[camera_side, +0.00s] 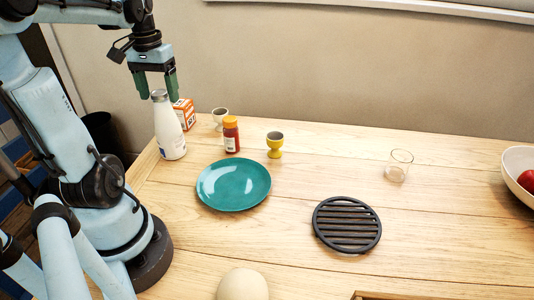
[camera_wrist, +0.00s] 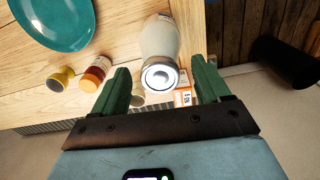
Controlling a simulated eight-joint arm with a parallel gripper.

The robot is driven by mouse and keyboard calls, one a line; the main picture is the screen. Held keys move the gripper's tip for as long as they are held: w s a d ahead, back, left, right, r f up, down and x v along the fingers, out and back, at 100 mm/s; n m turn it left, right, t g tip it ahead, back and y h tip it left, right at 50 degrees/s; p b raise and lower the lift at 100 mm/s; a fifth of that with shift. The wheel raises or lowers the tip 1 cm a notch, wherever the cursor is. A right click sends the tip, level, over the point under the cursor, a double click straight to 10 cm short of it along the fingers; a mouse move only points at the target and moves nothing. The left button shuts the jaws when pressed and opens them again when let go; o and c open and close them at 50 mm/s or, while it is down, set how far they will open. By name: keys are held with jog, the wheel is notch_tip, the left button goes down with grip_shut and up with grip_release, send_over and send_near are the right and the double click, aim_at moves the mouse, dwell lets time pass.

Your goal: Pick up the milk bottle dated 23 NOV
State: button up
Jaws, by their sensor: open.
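One white milk bottle (camera_side: 169,130) with a silver-grey cap stands upright near the left end of the wooden table. Its label is too small to read in the side view, and no date shows in the wrist view. My gripper (camera_side: 159,98) points down with its green fingers open around the bottle's cap level. In the wrist view the bottle (camera_wrist: 160,45) shows from above, with its cap between and just beyond the fingers of my gripper (camera_wrist: 165,85). The fingers appear apart from the bottle.
An orange-and-white box (camera_side: 185,113) stands close behind the bottle. A red jar with an orange lid (camera_side: 231,136), a pale cup (camera_side: 219,117) and a yellow egg cup (camera_side: 275,146) stand to the right. A teal plate (camera_side: 234,185) lies in front. The right middle is mostly clear.

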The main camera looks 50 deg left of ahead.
jog(key=shift+f, duration=0.9)
grip_shut()
